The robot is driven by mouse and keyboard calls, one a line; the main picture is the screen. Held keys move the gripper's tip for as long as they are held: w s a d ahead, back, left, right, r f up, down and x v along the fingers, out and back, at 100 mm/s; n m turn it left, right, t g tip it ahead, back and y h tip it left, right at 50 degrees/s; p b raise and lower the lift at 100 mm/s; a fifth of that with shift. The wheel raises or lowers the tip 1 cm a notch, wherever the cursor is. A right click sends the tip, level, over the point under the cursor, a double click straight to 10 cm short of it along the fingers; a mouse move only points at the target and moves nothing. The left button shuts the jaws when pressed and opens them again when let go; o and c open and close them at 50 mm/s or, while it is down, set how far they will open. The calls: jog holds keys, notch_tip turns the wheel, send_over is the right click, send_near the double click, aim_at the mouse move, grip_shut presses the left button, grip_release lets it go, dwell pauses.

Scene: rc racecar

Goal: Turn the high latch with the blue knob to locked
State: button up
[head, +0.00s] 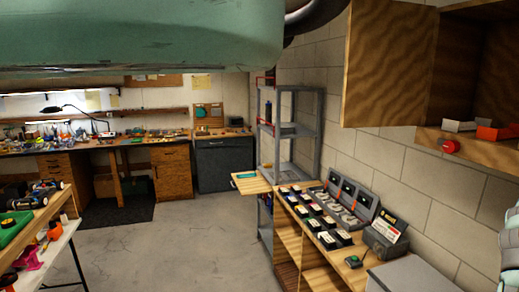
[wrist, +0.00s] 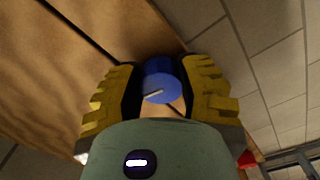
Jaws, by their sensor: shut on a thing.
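In the wrist view, a blue round knob (wrist: 161,85) with a short pale mark on its face stands out from a wooden panel (wrist: 75,85). My gripper (wrist: 160,72) has its yellow ribbed fingers on both sides of the knob and is shut on it. The latch part behind the knob is mostly hidden, so its lock position cannot be told. The head view shows neither the blue knob nor my gripper's fingers.
In the head view, an open wooden cabinet (head: 392,65) hangs at upper right, with a red knob (head: 451,146) below it. A low shelf unit with trays (head: 315,215) and a grey rack (head: 300,125) line the block wall. The middle floor (head: 185,240) is clear.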

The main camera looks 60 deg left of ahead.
jog(key=shift+n, duration=1.2)
jog(key=o, duration=1.2)
jog(key=shift+s, duration=0.1)
jog(key=shift+v, duration=5.95)
